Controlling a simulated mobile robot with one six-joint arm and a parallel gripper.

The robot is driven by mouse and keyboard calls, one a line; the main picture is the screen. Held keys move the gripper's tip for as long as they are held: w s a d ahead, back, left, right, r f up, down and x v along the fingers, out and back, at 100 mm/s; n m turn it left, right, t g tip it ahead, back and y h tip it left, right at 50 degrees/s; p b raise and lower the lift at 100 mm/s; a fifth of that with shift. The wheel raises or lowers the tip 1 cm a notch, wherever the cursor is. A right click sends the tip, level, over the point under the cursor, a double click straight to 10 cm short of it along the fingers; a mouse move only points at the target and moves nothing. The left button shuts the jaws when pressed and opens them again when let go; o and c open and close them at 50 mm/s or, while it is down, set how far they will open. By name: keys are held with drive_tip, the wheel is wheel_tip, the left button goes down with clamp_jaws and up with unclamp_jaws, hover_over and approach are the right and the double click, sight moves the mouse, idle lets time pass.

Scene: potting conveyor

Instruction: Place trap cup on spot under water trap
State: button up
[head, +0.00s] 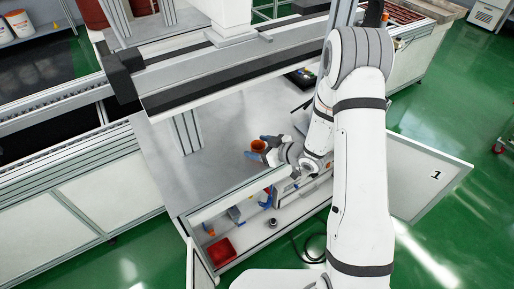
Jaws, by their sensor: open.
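A small orange-brown cup (258,146) shows at the fingertips of my gripper (260,145), above the grey worktop in the middle of the view. My gripper is open, with one blue fingertip on each side of the cup. I cannot tell whether the fingers touch the cup or whether it rests on the worktop. Below, in the open cabinet (285,232), hang small blue parts (236,215). A small dark round thing (272,223) sits on the cabinet's white floor. I cannot make out which part is the water trap, or a marked spot.
A red bin (221,251) stands at the cabinet's left end. An open white door (428,180) marked 1 sticks out to the right. A gantry beam (220,75) crosses above the worktop (165,155). A dark hose (310,245) lies near the cabinet front.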

drive_tip(key=shift+w+a+f, duration=0.15)
drive_tip(key=shift+w+a, duration=0.05)
drive_tip(key=shift+a, duration=0.05)
drive_tip(key=shift+c, duration=0.3)
drive_tip(key=c, duration=1.1)
drive_tip(key=shift+o, duration=0.2)
